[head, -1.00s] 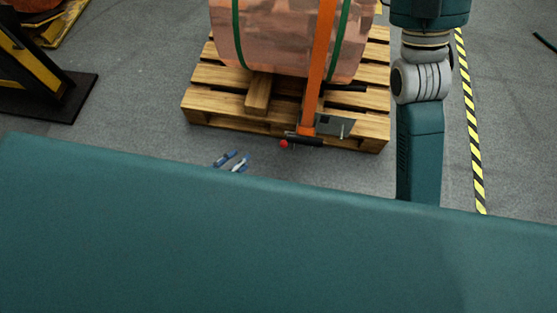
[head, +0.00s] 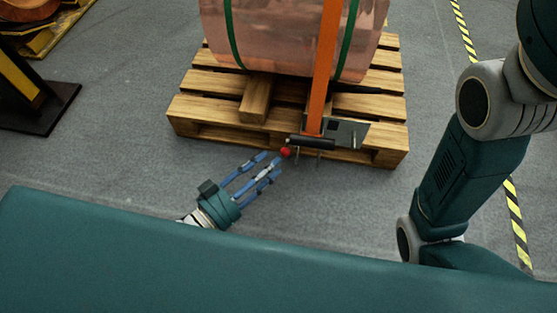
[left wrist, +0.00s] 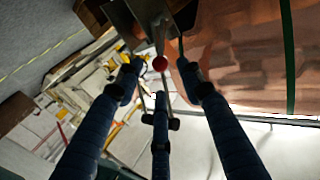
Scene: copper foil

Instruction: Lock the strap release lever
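The strap release lever has a dark bar (head: 312,142) with a red ball (head: 285,152) at its left end. It sits at the foot of the orange strap (head: 328,65), by a dark metal plate (head: 347,132) at the pallet's front edge. My left gripper (head: 267,164) is open and empty, its blue fingers pointing up and right, with the tips just left of the red ball. In the left wrist view, the red ball (left wrist: 160,63) shows between the spread fingertips (left wrist: 158,80); I cannot tell whether any finger touches it. My right gripper is out of view.
A copper foil roll (head: 275,38) with green bands stands on a wooden pallet (head: 205,108). A yellow and black frame (head: 25,85) stands at the left. Grey floor (head: 110,150) lies clear between it and the pallet. Yellow-black tape (head: 515,215) runs along the right.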

